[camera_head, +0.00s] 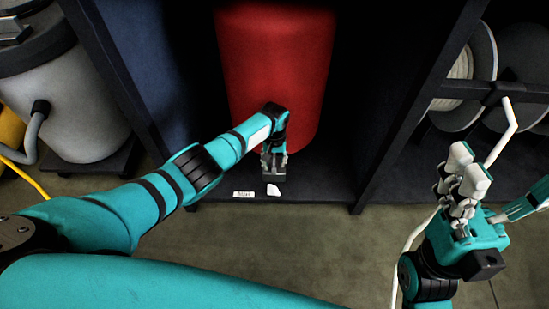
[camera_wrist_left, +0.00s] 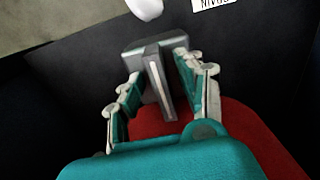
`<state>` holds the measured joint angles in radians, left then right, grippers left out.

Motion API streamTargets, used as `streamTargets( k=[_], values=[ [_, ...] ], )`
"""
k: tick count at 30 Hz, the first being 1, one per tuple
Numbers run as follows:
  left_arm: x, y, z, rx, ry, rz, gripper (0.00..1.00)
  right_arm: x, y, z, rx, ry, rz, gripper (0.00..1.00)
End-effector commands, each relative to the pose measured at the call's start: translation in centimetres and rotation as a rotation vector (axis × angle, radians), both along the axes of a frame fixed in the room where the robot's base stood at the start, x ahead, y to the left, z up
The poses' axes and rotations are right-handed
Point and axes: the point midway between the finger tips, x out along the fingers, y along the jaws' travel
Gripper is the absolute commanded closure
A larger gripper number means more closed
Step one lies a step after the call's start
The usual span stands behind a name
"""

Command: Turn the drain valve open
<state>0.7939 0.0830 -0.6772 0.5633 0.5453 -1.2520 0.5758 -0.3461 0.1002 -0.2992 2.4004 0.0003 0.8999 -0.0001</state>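The drain valve shows in the left wrist view as a grey block with a flat upright grey lever (camera_wrist_left: 158,82) that has a pale strip along its edge. It sits at the foot of the red tank (camera_head: 277,65). My left gripper (camera_head: 273,166) reaches down in front of the tank and mostly hides the valve in the head view. In the left wrist view its fingers (camera_wrist_left: 161,76) stand apart on both sides of the lever, with a clear gap at the left finger. My right gripper (camera_head: 463,180) is raised at the right, far from the valve; its finger gap is unclear.
A small white label (camera_head: 243,194) and a white piece (camera_head: 273,190) are at the dark shelf's front edge. Dark posts (camera_head: 405,110) frame the tank. A grey drum (camera_head: 68,100) stands left, reels (camera_head: 462,75) right. The floor (camera_head: 290,240) in front is clear.

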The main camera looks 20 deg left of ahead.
Motion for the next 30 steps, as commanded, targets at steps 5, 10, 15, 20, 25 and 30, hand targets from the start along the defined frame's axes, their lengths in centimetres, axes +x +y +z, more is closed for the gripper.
streamTargets(
  k=[5, 10, 15, 20, 25, 30],
  values=[
    [0.0, 0.1, 1.0, -0.001, -0.001, -0.001, 0.62, 0.0, 0.0, 0.0, 0.001, 0.001, 0.000, 0.08],
    [0.1, 0.0, 3.8, -0.002, -0.005, -0.002, 0.62, 0.0, 0.0, -0.1, 0.000, 0.003, 0.000, 0.08],
    [0.1, 0.0, 7.6, -0.001, -0.004, -0.001, 0.62, 0.0, 0.0, -0.1, 0.000, 0.003, 0.001, 0.08],
    [0.1, 0.0, 10.3, 0.000, -0.003, 0.000, 0.62, 0.0, 0.0, -0.1, 0.000, 0.004, 0.001, 0.08],
    [0.1, 0.0, 11.8, 0.000, -0.002, 0.001, 0.62, 0.0, 0.0, -0.1, 0.000, 0.004, 0.001, 0.08],
    [0.0, 0.0, 12.0, 0.000, 0.000, 0.001, 0.62, 0.0, 0.0, -0.1, 0.000, 0.004, 0.001, 0.08]
  ],
)
